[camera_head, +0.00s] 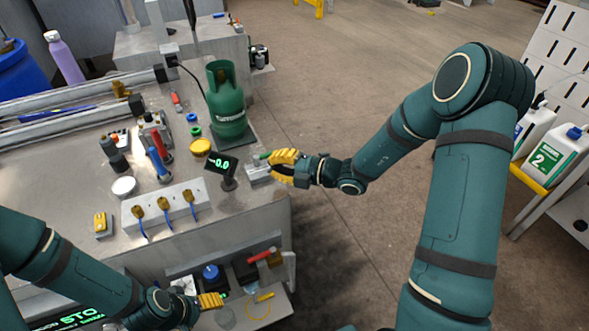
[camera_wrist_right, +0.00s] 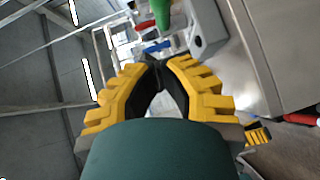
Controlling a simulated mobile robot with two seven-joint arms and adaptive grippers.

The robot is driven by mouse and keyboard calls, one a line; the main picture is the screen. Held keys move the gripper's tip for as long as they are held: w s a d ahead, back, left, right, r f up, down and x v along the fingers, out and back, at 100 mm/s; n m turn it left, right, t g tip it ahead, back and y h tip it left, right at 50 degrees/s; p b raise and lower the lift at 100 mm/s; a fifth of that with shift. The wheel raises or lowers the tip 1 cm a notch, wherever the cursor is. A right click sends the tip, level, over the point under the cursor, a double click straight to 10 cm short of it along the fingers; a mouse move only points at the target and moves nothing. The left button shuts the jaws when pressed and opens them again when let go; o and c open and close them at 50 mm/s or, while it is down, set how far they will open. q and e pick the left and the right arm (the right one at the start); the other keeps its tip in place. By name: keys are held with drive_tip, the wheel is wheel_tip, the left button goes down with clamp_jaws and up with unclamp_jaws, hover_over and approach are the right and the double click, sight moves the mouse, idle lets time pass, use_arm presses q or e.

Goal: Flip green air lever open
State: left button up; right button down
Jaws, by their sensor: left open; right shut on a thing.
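The green air lever (camera_head: 264,155) sticks out above a small grey block (camera_head: 257,173) at the right edge of the workbench. My right gripper (camera_head: 272,161) comes in from the right, with its yellow fingers shut on the lever's end. In the right wrist view my yellow fingers (camera_wrist_right: 161,64) close together at their tips, and the held part is mostly hidden between them. My left gripper (camera_head: 214,301) is open and low in front of the bench's lower shelf, far from the lever.
A green gas cylinder (camera_head: 226,103) stands just behind the lever. A small display (camera_head: 221,165) reading 0.0 stands to its left. The lower shelf holds a red-handled part (camera_head: 262,255). Open floor lies right of the bench.

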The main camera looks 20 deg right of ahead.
drive_tip(key=shift+w+f, duration=0.2)
drive_tip(key=shift+w, duration=0.6)
drive_tip(key=shift+w+f, duration=0.15)
drive_tip(key=shift+w, duration=0.65)
use_arm(q)
drive_tip(key=shift+f, duration=0.15)
use_arm(e)
drive_tip(key=shift+d, duration=0.1)
